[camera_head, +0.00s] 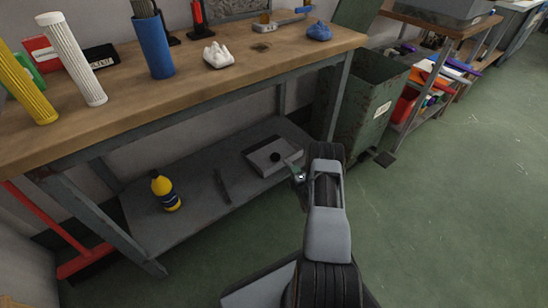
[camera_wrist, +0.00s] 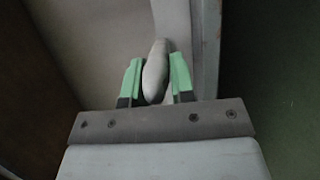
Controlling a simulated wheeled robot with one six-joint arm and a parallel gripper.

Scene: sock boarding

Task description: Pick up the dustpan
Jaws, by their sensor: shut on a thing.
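The dustpan (camera_head: 262,151) is a grey, flat pan on the lower shelf of the workbench in the head view. A dark round spot shows on it. Its pale handle (camera_wrist: 155,72) stands between the green fingers of my gripper (camera_wrist: 156,82) in the wrist view. The gripper is shut on this handle. In the head view my gripper (camera_head: 297,174) is at the right end of the dustpan, partly hidden by my arm. I cannot tell whether the pan is touching the shelf.
The lower shelf (camera_head: 195,214) also holds a yellow and dark bottle (camera_head: 165,190) and a dark flat bar (camera_head: 221,186). The bench top (camera_head: 135,110) is above, with a leg near my gripper. A green bin (camera_head: 365,100) stands behind right. Floor at right is clear.

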